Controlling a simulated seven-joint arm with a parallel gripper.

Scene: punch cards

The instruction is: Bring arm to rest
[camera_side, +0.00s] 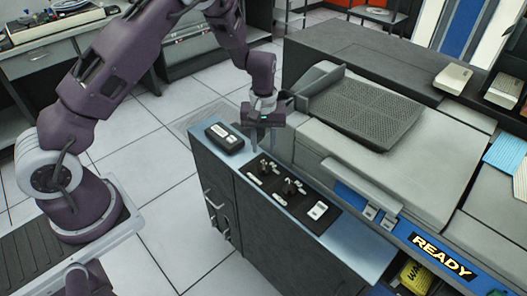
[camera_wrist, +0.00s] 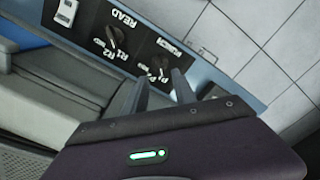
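My purple arm reaches across from the left in the side view. My gripper (camera_side: 266,146) hangs over the blue front ledge of the card machine, fingers pointing down, close to the control panel (camera_side: 297,195). In the wrist view, its two dark fingers (camera_wrist: 160,77) stand apart with nothing between them. Two black rotary knobs show there, the READ knob (camera_wrist: 117,36) and the PUNCH knob (camera_wrist: 160,66). The fingertips appear beside the PUNCH knob in that view; I cannot tell whether they touch it.
A black box with a white label (camera_side: 224,138) sits on the ledge left of the gripper. A grey hopper tray (camera_side: 365,110) rises behind it at right. A lit READY sign (camera_side: 442,256) is on the machine's front. Open tiled floor (camera_side: 150,160) lies left of the cabinet.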

